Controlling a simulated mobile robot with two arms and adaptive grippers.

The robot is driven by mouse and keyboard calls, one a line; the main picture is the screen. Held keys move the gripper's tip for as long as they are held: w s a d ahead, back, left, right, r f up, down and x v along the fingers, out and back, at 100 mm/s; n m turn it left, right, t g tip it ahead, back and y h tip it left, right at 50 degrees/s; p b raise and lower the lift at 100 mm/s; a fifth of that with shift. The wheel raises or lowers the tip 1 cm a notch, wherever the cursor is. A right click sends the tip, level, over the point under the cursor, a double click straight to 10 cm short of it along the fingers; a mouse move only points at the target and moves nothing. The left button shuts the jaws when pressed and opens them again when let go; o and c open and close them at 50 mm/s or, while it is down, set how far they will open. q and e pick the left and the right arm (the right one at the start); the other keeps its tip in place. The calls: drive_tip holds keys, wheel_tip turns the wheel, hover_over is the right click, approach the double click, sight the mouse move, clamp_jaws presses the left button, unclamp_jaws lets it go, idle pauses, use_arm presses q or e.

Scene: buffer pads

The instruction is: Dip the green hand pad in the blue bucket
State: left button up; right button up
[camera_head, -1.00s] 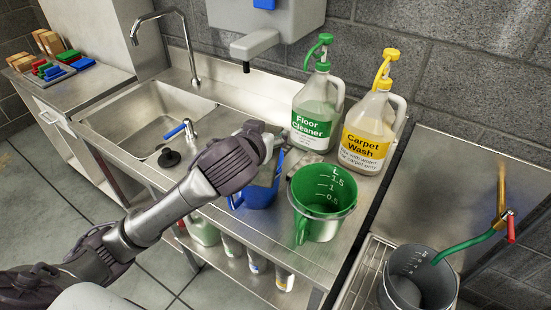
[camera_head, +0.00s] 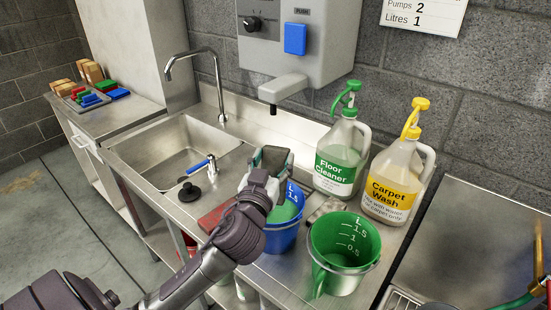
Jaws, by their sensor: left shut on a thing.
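The blue bucket (camera_head: 283,238) stands on the steel counter, with a litre scale and a green surface (camera_head: 285,211) inside that looks like liquid. My left gripper (camera_head: 271,162) is at the bucket's back left rim, above its opening. It is shut on a dark green edge that looks like the green hand pad (camera_head: 257,157); the fingers and wrist hide most of it. I cannot tell whether the pad touches the green surface. My right gripper is not in view.
A green bucket (camera_head: 372,268) stands right of the blue one. Floor cleaner (camera_head: 336,165) and carpet wash (camera_head: 396,185) jugs stand behind. A red pad (camera_head: 215,217) lies left of the blue bucket. A dispenser (camera_head: 295,40) hangs above; the sink (camera_head: 170,150) is left.

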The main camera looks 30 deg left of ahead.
use_arm(q)
wheel_tip(320, 180, down, 15)
drive_tip(key=s+b, duration=0.1)
drive_tip(key=b, duration=1.1)
drive_tip(key=shift+s+d, duration=0.3)
drive_tip(key=shift+d, duration=0.1)
drive_tip(key=shift+r, duration=0.1)
drive_tip(key=o, duration=1.1)
drive_tip(key=shift+c, duration=0.2)
drive_tip(key=r, duration=0.3)
drive_tip(key=w+r, duration=0.1)
drive_tip(key=r, duration=0.2)
drive_tip(key=shift+w+a+r, duration=0.15)
drive_tip(key=shift+a+r, duration=0.05)
drive_tip(key=shift+r, duration=0.2)
drive_tip(key=shift+t, duration=0.5)
drive_tip(key=r, duration=0.2)
drive_tip(key=s+r, duration=0.1)
drive_tip(key=r, duration=0.3)
drive_tip(key=shift+s+d+r, duration=0.3)
drive_tip(key=shift+r, duration=0.1)
drive_tip(key=shift+a+r, duration=0.1)
drive_tip(key=shift+r, duration=0.25)
